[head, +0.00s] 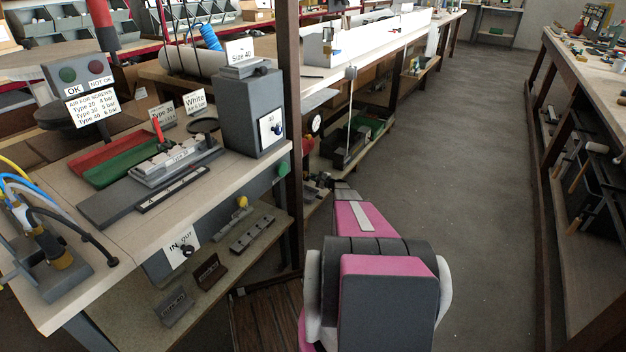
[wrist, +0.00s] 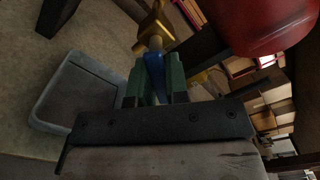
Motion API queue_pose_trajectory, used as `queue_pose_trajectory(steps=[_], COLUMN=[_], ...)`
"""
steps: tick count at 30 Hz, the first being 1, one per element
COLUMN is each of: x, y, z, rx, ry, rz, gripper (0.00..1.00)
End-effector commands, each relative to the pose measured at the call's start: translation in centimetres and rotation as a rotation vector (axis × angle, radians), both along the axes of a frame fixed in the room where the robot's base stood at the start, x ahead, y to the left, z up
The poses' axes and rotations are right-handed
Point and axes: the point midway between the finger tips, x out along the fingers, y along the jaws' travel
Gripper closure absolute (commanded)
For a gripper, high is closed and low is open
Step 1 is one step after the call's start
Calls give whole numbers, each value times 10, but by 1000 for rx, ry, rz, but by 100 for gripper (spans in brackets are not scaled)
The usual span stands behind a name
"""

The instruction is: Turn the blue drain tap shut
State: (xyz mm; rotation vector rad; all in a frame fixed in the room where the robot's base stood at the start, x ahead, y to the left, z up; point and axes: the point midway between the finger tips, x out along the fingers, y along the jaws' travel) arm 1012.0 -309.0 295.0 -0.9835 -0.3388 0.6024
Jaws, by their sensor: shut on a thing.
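The drain tap shows in the wrist view as a brass fitting (wrist: 154,28) with a blue handle (wrist: 155,68) below it. My gripper (wrist: 154,82) has its green fingers on either side of the blue handle and is shut on it. Part of the handle is hidden between the fingers. Whether the tap is open or closed I cannot tell. In the head view my pink and grey arm reaches forward to the lower right of the workbench. The blue handle cannot be made out there.
A large red rounded body (wrist: 270,22) is close beside the tap in the wrist view. A grey flat block (wrist: 75,95) lies at left. In the head view, the workbench (head: 130,225) and its dark post (head: 293,120) stand left of my arm. The aisle floor (head: 440,150) is clear.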

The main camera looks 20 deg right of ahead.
Motion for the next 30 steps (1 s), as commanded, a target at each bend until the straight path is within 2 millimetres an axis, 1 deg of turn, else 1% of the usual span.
queue_pose_trajectory(steps=[6, 15, 21, 30], x=[0, 1, 1, 1], y=[-1, -2, -2, -2], z=[3, 8, 9, 10], rx=[-159, -333, -403, -444], ry=[-123, -258, -314, -346], rz=[0, 0, 0, 0], gripper=[100, 100, 100, 100])
